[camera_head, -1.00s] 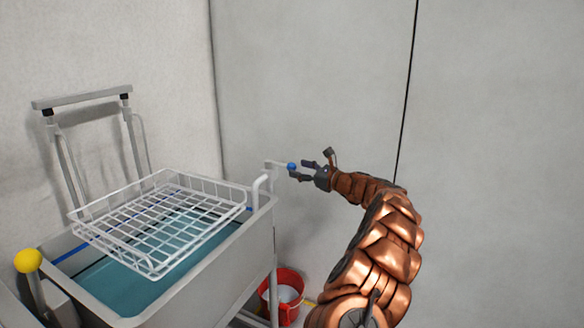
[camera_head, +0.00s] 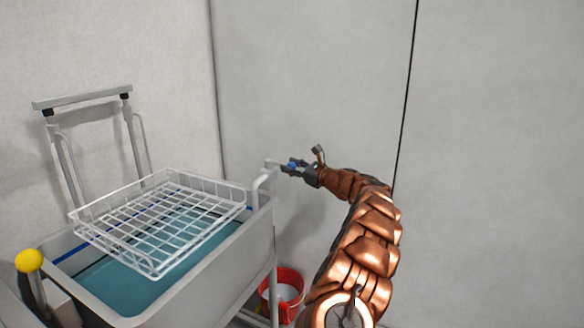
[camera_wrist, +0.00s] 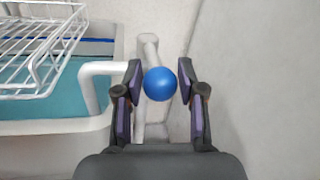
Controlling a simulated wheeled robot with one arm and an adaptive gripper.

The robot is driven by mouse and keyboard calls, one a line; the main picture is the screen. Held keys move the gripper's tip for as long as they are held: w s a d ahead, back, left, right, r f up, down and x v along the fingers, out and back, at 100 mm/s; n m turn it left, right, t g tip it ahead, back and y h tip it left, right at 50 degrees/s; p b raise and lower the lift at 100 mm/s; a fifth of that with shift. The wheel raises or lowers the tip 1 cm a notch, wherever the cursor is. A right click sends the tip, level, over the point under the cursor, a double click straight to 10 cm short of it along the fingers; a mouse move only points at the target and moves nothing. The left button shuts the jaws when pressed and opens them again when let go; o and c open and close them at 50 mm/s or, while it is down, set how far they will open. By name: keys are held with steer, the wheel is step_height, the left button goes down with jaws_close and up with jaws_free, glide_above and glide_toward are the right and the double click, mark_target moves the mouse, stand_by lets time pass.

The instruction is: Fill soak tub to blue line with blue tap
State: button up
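The grey soak tub (camera_head: 222,268) stands at the left with teal water (camera_head: 128,284) in it. The water surface lies below the blue line (camera_head: 70,254) on the inner wall. The tap spout (camera_head: 262,180) is a white pipe bent over the tub's right rim. The blue tap's round blue knob (camera_wrist: 160,84) sits on a lever beside the spout. My gripper (camera_head: 292,166) is around the knob, with a finger on either side. In the wrist view my gripper (camera_wrist: 160,80) is open, with small gaps between the pads and the knob.
A white wire basket (camera_head: 160,222) hangs over the tub from a lift frame (camera_head: 82,98). A lever with a yellow ball (camera_head: 29,260) stands at the front left. A red bucket (camera_head: 288,283) is on the floor right of the tub. Grey walls are close behind.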

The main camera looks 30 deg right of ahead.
jaws_close()
steer(key=shift+a, duration=0.1)
stand_by(0.4)
